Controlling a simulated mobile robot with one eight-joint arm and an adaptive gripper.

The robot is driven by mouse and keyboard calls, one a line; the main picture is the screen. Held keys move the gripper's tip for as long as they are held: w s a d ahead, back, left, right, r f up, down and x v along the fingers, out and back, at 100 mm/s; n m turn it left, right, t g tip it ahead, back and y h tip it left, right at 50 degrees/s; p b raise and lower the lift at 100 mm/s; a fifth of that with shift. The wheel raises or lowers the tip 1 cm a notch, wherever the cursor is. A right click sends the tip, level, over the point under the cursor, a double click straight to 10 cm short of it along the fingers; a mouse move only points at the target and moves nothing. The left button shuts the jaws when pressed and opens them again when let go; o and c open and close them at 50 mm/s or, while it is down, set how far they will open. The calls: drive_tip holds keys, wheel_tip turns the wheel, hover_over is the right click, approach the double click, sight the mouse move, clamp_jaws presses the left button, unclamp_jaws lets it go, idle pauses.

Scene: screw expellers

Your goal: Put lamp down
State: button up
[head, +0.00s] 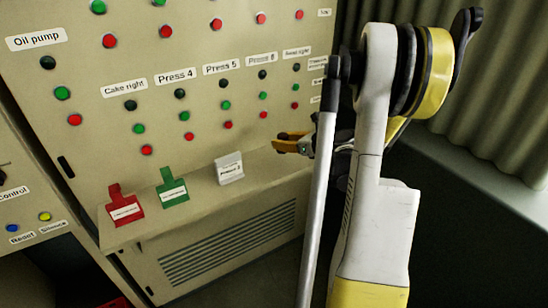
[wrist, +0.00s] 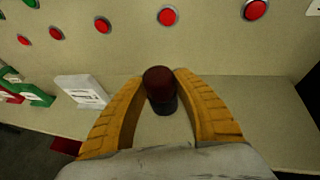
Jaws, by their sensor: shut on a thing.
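The lamp (wrist: 160,86), a small dark red cylinder with a darker lower part, is between the tips of my gripper's two orange fingers in the wrist view. My gripper (wrist: 160,95) is shut on it. Behind and below it is the beige shelf (wrist: 240,98) of the control cabinet. I cannot tell whether the lamp touches the shelf. In the head view my gripper (head: 288,144) is over the right end of the shelf (head: 200,205), partly behind my arm, and I cannot make out the lamp there.
A red tag (head: 123,208), a green tag (head: 173,190) and a white tag (head: 229,169) stand along the shelf, left of my gripper. The cabinet panel (head: 110,65) with buttons and labels rises behind. A dark green curtain (head: 510,80) hangs at the right.

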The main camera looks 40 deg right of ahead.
drive_tip(key=w+f, duration=0.1)
drive_tip(key=w+d+f, duration=0.1)
drive_tip(key=shift+w+b, duration=0.4)
drive_tip(key=shift+f+b, duration=1)
drive_tip(key=shift+f, duration=0.8)
drive_tip(key=shift+f, duration=0.25)
drive_tip(key=o, duration=1.1)
drive_tip(key=shift+o, duration=0.2)
drive_tip(key=shift+r, duration=0.1)
